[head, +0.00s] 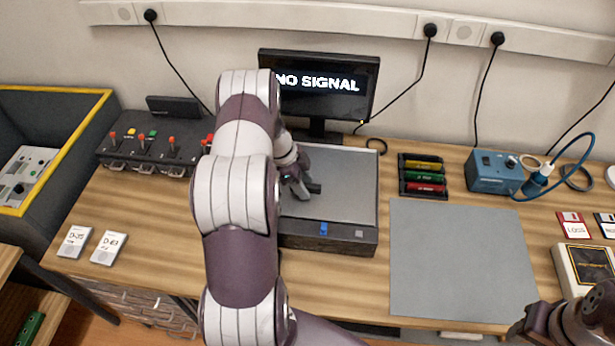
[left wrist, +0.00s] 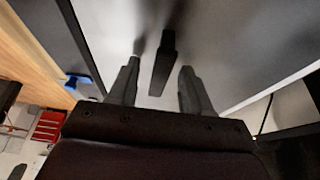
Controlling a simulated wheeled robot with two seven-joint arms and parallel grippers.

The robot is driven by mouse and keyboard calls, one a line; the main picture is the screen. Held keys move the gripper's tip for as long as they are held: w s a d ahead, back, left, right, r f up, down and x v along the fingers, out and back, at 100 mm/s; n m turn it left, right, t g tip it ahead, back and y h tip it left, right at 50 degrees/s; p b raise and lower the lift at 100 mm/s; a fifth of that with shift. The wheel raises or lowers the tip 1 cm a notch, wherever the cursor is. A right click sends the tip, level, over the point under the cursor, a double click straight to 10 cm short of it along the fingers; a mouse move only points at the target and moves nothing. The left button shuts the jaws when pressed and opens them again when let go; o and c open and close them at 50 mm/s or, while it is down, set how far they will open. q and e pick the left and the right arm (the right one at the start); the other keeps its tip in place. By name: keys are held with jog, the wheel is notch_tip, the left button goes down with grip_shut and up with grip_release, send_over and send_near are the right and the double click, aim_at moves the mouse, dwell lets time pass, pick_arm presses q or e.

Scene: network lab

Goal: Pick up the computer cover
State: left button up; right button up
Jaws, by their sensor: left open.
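The computer (head: 330,240) stands on the wooden table below the monitor. Its grey cover (head: 345,210) lies flat on top, with a dark handle (head: 314,188) near its middle. In the left wrist view the cover (left wrist: 225,45) fills the upper part, and the handle (left wrist: 165,62) lies between the fingers. My left gripper (head: 303,190) is open at the handle, one finger on each side with gaps showing in the left wrist view (left wrist: 158,88). My left arm hides the cover's left part. My right arm shows at the lower right, but its fingertips cannot be made out.
A monitor (head: 345,80) reading "NO SIGNAL" stands behind the computer. A switch panel (head: 150,145) is at left. A grey mat (head: 445,260) lies clear at right. A rack of coloured modules (head: 423,160) and a blue device (head: 495,172) with a cable stand behind the mat.

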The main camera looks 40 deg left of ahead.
pick_arm(q)
grip_shut()
jog(key=shift+r, duration=0.1)
